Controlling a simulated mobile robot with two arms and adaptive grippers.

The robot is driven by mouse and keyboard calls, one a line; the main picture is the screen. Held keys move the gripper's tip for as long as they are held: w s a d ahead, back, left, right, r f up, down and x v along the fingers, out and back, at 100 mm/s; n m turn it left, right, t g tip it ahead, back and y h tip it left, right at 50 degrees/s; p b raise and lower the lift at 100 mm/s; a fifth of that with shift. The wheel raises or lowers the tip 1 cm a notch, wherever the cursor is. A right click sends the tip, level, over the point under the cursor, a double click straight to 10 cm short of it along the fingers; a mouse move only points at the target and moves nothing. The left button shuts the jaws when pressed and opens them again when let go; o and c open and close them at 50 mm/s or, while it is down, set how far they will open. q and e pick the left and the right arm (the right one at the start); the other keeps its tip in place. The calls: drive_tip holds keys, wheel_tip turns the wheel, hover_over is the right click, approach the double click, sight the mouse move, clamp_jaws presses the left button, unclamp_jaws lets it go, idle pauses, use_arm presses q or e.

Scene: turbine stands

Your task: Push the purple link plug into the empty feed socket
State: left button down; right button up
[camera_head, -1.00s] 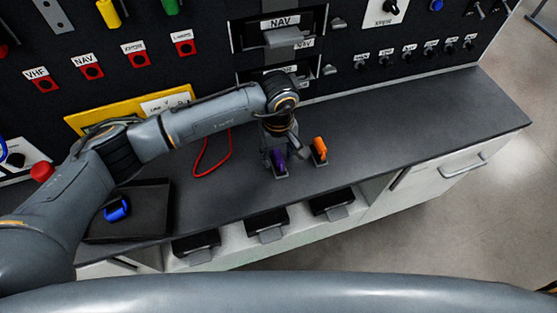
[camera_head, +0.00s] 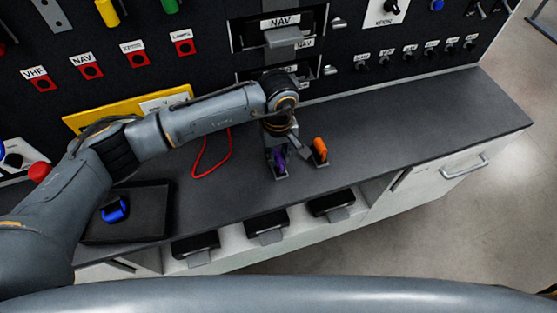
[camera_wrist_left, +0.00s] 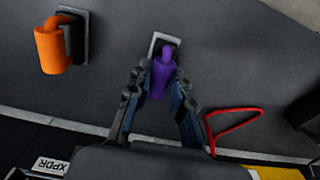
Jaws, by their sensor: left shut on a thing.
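The purple link plug (camera_head: 280,158) stands at a small grey-framed socket plate (camera_head: 282,173) on the dark bench top. In the left wrist view the plug (camera_wrist_left: 162,80) is between the two fingers, with its bent end over the light-rimmed plate (camera_wrist_left: 154,42). My left gripper (camera_head: 277,155) reaches down from above and is shut on the plug; its fingers partly hide it. Whether the plug is fully seated cannot be told. An orange plug (camera_head: 320,148) stands in a similar plate just to the right. My right gripper is not in view.
A red cable loop (camera_head: 212,158) lies left of the gripper. A dark tray (camera_head: 155,225) with a blue item (camera_head: 115,210) is at the left. The labelled panel (camera_head: 205,75) rises behind the bench. The bench top on the right is clear.

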sight(277, 156)
use_arm(q)
drive_tip(key=shift+r, duration=0.7)
idle(0.3)
drive_tip(key=shift+r+p, duration=0.35)
drive_tip(key=shift+r, duration=0.45)
drive_tip(key=shift+a, duration=0.1)
